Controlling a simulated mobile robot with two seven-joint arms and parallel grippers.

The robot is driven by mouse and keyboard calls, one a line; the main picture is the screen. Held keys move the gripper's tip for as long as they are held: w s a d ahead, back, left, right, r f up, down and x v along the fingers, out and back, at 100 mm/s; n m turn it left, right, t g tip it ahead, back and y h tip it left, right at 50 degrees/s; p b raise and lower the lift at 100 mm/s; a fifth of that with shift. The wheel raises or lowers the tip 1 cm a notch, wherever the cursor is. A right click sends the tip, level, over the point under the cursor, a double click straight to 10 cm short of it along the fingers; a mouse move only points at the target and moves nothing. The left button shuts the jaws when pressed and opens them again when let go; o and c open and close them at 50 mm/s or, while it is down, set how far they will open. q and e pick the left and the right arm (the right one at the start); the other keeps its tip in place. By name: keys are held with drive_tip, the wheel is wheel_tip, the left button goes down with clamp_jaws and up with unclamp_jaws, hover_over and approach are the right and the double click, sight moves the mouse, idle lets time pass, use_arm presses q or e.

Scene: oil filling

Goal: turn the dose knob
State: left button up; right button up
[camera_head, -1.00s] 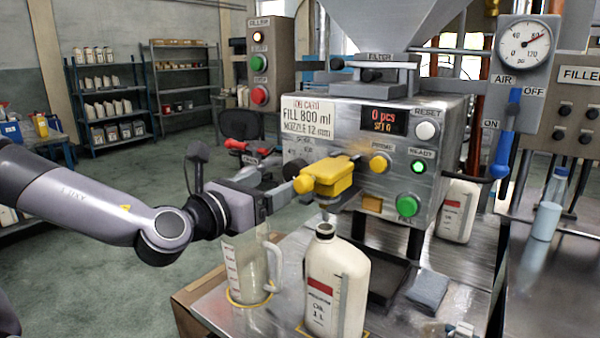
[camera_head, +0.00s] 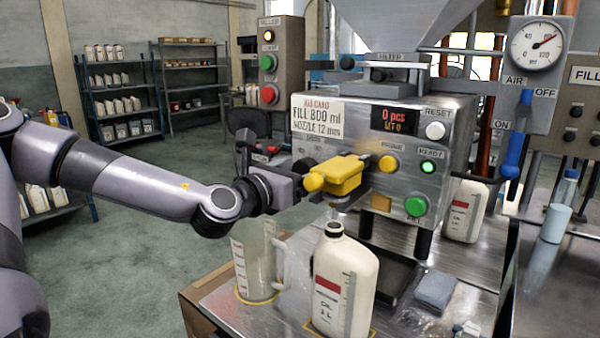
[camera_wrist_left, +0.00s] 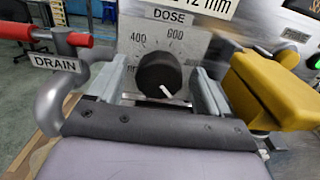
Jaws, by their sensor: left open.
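The dose knob (camera_wrist_left: 158,74) is round and black with a white pointer mark, which points down and to the right. It sits on a pale dial plate (camera_wrist_left: 135,42) marked DOSE, with 400 and 600 readable. My left gripper (camera_wrist_left: 160,88) is open, with one finger on each side of the knob. A gap shows between the knob and each finger. In the head view my left gripper (camera_head: 288,190) is at the left of the machine's front panel and hides the knob. My right gripper is not in view.
A yellow block (camera_head: 338,176) juts out close right of my left gripper. The red DRAIN handle (camera_wrist_left: 75,40) is at the left. A clear jug (camera_head: 256,260) and a white oil bottle (camera_head: 345,280) stand below. A card (camera_head: 316,118) reads FILL 800 ml.

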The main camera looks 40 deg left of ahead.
use_arm(q)
drive_tip(key=shift+w, duration=0.15)
drive_tip(key=c, duration=1)
drive_tip(key=shift+n, duration=0.3)
